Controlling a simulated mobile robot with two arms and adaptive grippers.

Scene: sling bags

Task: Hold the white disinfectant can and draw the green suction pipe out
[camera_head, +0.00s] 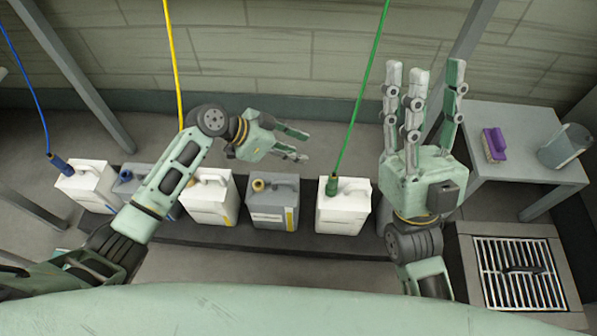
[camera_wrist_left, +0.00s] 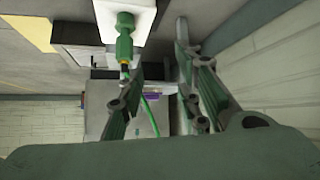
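The white disinfectant can (camera_head: 343,214) stands upright in the row of cans. A green fitting (camera_head: 333,187) sits at its top, and the green suction pipe (camera_head: 360,108) rises from it out of view. My left gripper (camera_head: 305,147) is open and empty, above and left of that fitting, apart from it. The left wrist view shows the white can (camera_wrist_left: 128,18), the green fitting (camera_wrist_left: 124,46) and the pipe (camera_wrist_left: 150,116) beyond my spread fingers (camera_wrist_left: 160,88). My right gripper (camera_head: 434,78) is open and empty, fingers upward, right of the can and pipe.
A grey can (camera_head: 273,210) stands left of the white one. Further left are a white can with a yellow pipe (camera_head: 175,70) and one with a blue pipe (camera_head: 25,80). A table (camera_head: 520,125) at right holds a purple brush (camera_head: 495,145) and bucket (camera_head: 565,146). A floor grate (camera_head: 500,285) lies below.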

